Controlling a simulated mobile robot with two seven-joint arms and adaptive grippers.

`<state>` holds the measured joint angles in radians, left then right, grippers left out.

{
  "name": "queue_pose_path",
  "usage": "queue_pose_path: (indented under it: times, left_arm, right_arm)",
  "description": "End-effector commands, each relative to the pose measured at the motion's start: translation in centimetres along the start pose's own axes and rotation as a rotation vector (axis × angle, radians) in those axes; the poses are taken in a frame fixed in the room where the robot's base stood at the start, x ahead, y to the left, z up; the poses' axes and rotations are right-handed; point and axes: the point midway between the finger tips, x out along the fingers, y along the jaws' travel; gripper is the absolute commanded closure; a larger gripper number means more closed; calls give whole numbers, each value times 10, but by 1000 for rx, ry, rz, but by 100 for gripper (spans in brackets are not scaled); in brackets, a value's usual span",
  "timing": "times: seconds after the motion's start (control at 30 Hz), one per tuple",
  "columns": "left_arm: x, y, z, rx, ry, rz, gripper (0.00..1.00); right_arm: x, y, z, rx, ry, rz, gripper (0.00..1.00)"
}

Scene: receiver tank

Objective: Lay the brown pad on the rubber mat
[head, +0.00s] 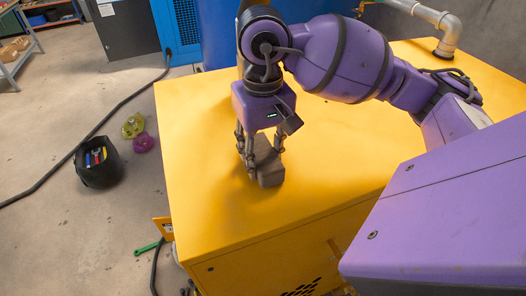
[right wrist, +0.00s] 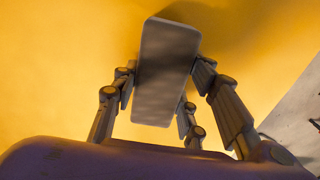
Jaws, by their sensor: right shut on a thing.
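A grey-brown block, which looks like the brown pad (head: 269,172), is held in my right gripper (head: 260,160) over the yellow cabinet top (head: 330,190). In the right wrist view the pad (right wrist: 167,75) stands out lengthwise between the fingers of the right gripper (right wrist: 165,100), which are closed on its sides. The pad is close to the yellow surface; I cannot tell whether it touches. I cannot make out a rubber mat in either view. My left gripper is not in view.
A pipe (head: 446,35) rises from the cabinet's far right corner. A blue tank stands behind. On the floor at left are a black bucket (head: 98,170) with coloured items, a yellow and a magenta object, and a dark cable. The cabinet top around the gripper is clear.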

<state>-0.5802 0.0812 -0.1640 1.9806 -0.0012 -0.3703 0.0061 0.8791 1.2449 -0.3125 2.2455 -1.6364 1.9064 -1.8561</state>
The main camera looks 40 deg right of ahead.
Motion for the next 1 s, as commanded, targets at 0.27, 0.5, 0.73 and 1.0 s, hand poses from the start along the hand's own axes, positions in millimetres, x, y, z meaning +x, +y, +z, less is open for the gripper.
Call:
queue_pose_path:
  times: [0.27,0.5,0.73,1.0]
  left_arm:
    - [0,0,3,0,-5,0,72]
    - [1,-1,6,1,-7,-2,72]
    - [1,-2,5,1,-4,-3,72]
    - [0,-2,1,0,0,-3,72]
  right_arm:
    - [2,0,0,0,0,0,88]
    - [4,0,0,0,0,0,43]
    - [4,0,0,0,0,0,41]
    - [-14,0,-1,1,4,-1,41]
